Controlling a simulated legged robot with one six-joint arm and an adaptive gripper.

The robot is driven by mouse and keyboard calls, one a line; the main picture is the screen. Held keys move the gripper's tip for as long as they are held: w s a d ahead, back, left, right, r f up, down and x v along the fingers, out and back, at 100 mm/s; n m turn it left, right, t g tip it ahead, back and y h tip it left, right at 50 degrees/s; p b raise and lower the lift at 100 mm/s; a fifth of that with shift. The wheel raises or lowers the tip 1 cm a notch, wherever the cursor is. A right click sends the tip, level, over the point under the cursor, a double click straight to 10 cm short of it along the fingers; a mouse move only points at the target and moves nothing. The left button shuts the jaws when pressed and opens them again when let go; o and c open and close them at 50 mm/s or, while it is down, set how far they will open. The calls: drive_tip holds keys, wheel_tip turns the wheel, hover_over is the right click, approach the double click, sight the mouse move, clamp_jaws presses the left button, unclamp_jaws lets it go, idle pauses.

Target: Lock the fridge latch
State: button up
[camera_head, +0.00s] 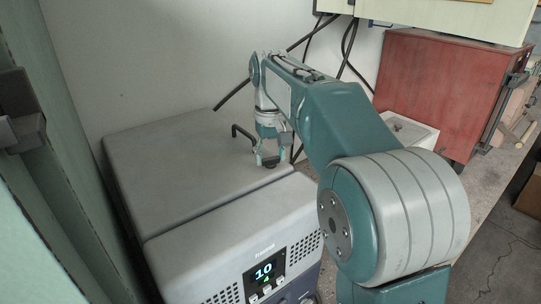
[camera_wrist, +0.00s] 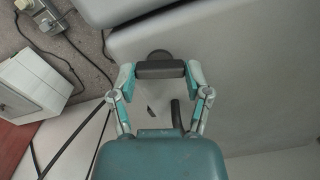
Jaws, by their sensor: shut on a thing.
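The fridge (camera_head: 190,175) is a grey box with a lit display reading 10 on its front. Its flat grey lid (camera_head: 185,155) lies level, with a seam between it and the front section. My gripper (camera_head: 271,156) points down at the right edge of the fridge top. In the wrist view, my gripper (camera_wrist: 160,80) is shut on a dark latch (camera_wrist: 160,69), a short bar lying between the two fingertips. A rounded dark part (camera_wrist: 160,54) shows just beyond the bar. I cannot tell whether the latch is locked.
A dark bent handle (camera_head: 242,132) stands on the lid behind my gripper. A red cabinet (camera_head: 440,85) and a small white box (camera_head: 410,130) stand to the right. Black cables (camera_head: 345,45) hang behind. A green panel (camera_head: 55,150) borders the left.

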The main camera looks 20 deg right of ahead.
drive_tip(key=shift+f+n, duration=0.15)
drive_tip(key=shift+n, duration=1.75)
drive_tip(key=o, duration=1.2)
drive_tip(key=shift+w, duration=0.15)
drive_tip(key=shift+c, duration=0.2)
wheel_tip(320, 180, up, 12)
drive_tip(key=shift+a, duration=0.1)
